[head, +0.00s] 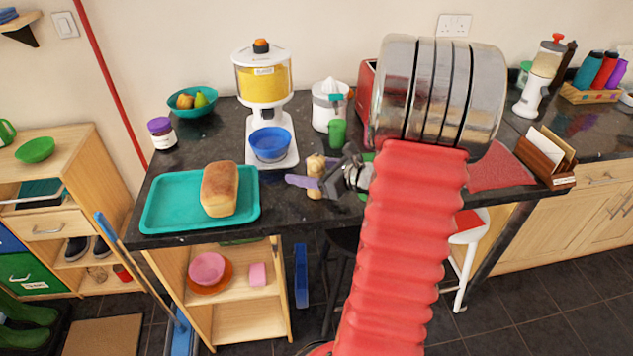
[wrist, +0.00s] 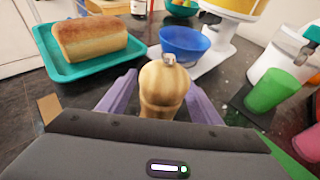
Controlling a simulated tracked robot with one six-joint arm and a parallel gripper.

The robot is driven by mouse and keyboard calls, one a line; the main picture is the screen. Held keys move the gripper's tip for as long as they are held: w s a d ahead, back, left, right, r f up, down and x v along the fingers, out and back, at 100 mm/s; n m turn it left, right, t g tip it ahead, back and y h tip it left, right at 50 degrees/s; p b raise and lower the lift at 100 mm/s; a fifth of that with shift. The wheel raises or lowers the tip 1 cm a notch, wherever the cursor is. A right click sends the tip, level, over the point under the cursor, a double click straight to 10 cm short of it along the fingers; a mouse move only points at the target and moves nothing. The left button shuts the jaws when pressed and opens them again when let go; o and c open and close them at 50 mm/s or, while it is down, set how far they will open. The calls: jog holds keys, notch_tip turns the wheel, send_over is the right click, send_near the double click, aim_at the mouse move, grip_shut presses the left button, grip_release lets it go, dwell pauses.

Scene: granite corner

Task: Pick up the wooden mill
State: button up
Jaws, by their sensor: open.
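The wooden mill (wrist: 163,86) is pale turned wood with a rounded top and a small metal knob. It stands upright on the dark counter, and it also shows in the head view (head: 315,176), partly covered by my gripper. My gripper (wrist: 160,98) has two purple fingers, one on each side of the mill's body, spread apart with the mill between them. In the head view my gripper (head: 314,182) reaches in from the right at counter height. The mill's lower part is hidden behind the gripper body in the wrist view.
A teal tray (head: 157,213) with a bread loaf (head: 220,189) lies to the left. A dispenser with a blue bowl (head: 270,145) stands behind the mill. A green cup (head: 337,133) and a white juicer (head: 329,104) stand behind right. The counter's front edge is close.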

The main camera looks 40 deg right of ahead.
jog(key=shift+c, duration=0.2)
dwell(0.4)
jog(key=c, duration=1.2)
jog(key=shift+r, duration=5)
